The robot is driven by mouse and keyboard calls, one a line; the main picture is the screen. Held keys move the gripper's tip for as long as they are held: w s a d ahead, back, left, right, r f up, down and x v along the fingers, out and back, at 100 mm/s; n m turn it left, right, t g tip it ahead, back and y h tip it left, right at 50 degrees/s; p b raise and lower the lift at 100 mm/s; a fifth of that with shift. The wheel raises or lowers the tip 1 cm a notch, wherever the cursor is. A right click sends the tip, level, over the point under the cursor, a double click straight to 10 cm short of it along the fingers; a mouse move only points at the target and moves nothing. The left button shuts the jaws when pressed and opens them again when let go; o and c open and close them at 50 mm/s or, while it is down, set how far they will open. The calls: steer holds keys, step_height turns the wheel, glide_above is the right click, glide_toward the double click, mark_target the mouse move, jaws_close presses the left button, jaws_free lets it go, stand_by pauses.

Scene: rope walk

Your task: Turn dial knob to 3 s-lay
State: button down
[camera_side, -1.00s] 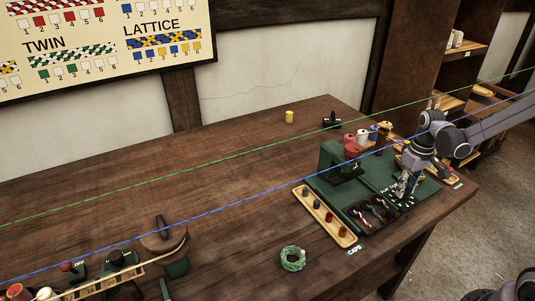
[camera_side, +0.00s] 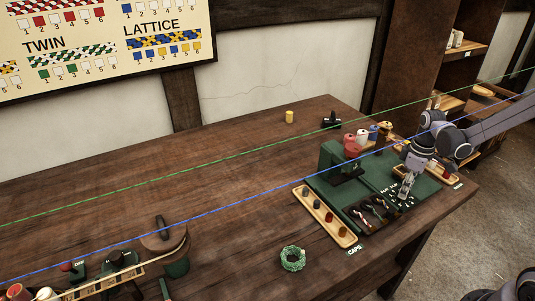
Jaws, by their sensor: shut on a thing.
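My gripper (camera_side: 404,191) points down at the right end of the table, over the front right part of the green board (camera_side: 376,172). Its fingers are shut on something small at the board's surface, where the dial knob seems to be. The fingers hide the knob, so its pointer and setting cannot be read. Small white marks and lettering (camera_side: 389,188) show on the board beside the fingers, too small to read.
A wooden tray of caps (camera_side: 325,217) lies left of the board, and a dark tray of small tools (camera_side: 374,212) in front. Two taut lines, green and blue (camera_side: 250,195), cross the view. The table's middle is clear.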

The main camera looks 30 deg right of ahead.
steer(key=c, duration=1)
jaws_free()
steer(key=shift+r, duration=0.1)
step_height(320, 180, up, 12)
steer(key=shift+a+f, duration=0.1)
steer(key=s+a+r+m+t, duration=0.1)
steer(key=s+a+t, duration=0.1)
steer(key=a, duration=0.4)
steer(key=s+a+r+m+t, duration=0.1)
steer(key=s+a+t, duration=0.1)
steer(key=a, duration=0.5)
steer(key=s+a+r+m+t, duration=0.1)
steer(key=s+a+m+t, duration=0.1)
steer(key=a, duration=0.4)
steer(key=shift+s+a+t, duration=0.15)
steer(key=shift+s+t, duration=0.4)
steer(key=shift+t, duration=0.05)
